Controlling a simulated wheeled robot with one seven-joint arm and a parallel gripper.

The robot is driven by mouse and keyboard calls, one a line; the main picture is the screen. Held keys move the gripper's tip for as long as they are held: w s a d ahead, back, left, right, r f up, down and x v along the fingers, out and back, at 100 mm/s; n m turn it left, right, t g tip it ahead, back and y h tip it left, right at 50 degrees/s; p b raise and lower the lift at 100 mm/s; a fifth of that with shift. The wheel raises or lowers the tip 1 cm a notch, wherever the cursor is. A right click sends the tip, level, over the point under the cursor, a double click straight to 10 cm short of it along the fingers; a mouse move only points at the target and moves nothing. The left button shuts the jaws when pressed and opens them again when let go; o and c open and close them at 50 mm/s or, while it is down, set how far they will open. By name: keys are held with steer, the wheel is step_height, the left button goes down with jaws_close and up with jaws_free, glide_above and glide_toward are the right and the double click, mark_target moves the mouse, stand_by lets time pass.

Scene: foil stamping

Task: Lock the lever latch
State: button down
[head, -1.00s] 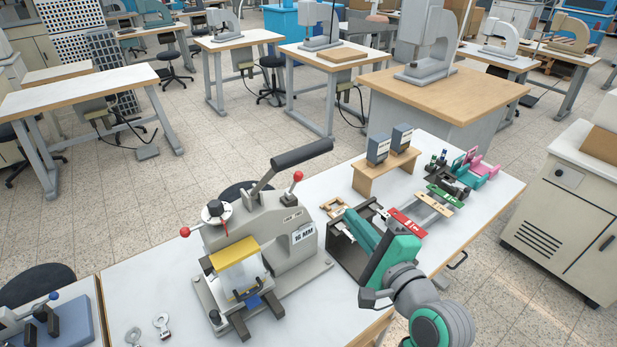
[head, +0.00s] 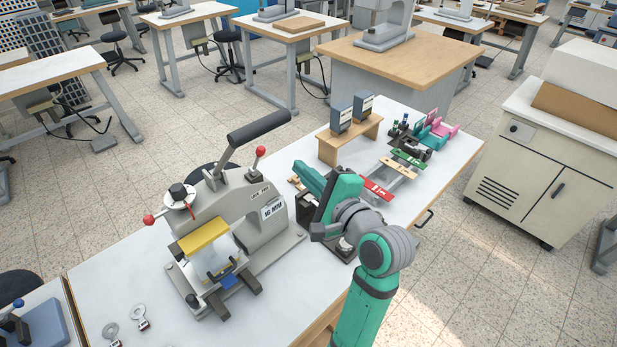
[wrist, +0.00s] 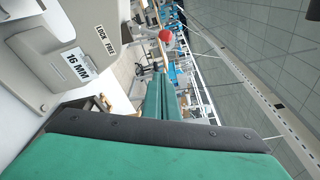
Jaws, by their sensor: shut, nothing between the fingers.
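The grey stamping press (head: 250,215) stands on the white table, labelled 16 MM. In the wrist view the red knob (wrist: 165,36) shows just beyond my fingers, near a LOCK FREE label (wrist: 106,41). My gripper (head: 300,170), with green fingers, is right of the press, apart from the knob. The fingers (wrist: 162,84) are shut and empty.
A wooden stand with two grey blocks (head: 350,138) and a red-labelled piece (head: 376,190) lie behind my gripper. Two metal tags (head: 125,325) lie at front left.

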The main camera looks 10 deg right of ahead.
mark_target(257, 160)
steer(key=w+a+r, duration=0.1)
steer(key=w+a, duration=0.3)
steer(key=a, duration=0.1)
steer(key=shift+a, duration=0.25)
